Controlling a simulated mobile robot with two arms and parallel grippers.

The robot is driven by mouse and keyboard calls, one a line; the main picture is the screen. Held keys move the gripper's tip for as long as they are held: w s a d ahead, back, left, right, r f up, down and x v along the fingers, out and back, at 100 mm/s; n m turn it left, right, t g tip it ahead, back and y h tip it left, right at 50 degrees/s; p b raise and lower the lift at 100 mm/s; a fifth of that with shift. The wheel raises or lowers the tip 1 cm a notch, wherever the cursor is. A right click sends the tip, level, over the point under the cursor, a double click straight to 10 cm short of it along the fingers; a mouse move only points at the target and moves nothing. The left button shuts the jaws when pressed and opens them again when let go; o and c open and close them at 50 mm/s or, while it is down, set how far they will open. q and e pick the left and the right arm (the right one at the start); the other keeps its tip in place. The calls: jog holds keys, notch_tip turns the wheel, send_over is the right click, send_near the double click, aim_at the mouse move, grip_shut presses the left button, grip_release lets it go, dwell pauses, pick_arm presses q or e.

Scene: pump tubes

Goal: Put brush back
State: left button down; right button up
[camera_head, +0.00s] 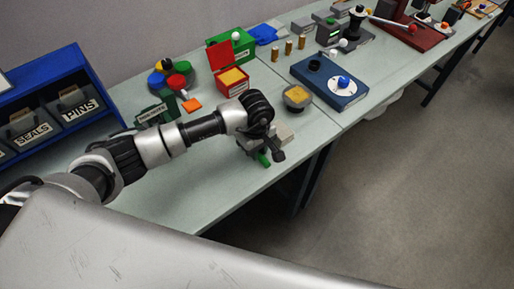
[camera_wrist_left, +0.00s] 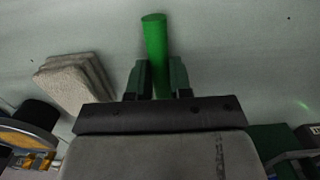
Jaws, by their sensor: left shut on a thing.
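My left gripper (camera_head: 258,151) is over the front part of the near table, to the right of the bins. It is shut on a green cylindrical handle, which I take to be the brush (camera_head: 263,159). In the left wrist view the brush (camera_wrist_left: 154,42) stands out from between the two dark green fingers of the gripper (camera_wrist_left: 156,80). Its bristles are hidden. A dark green labelled holder (camera_head: 152,113) stands left of the gripper, behind my arm; its label is too small to read surely. My right gripper is not in view.
A stack of beige pads (camera_wrist_left: 75,82) lies beside the gripper. A round dish with yellow contents (camera_head: 297,96), an open red box (camera_head: 230,78) and a blue fixture (camera_head: 330,80) stand farther back. A blue bin rack (camera_head: 75,75) is at left. The table front is clear.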

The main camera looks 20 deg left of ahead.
pick_arm(q)
jog(key=c, duration=1)
grip_release()
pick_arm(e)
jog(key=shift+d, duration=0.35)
pick_arm(q)
jog(key=shift+r, duration=0.25)
jog(key=r+b, duration=0.1)
jog(key=r, duration=1)
jog(key=shift+w+a+r+b, duration=0.1)
jog(key=shift+a+r+b, duration=0.1)
jog(key=shift+r+b, duration=0.2)
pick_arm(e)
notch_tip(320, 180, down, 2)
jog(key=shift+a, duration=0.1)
pick_arm(q)
jog(key=shift+f, duration=0.1)
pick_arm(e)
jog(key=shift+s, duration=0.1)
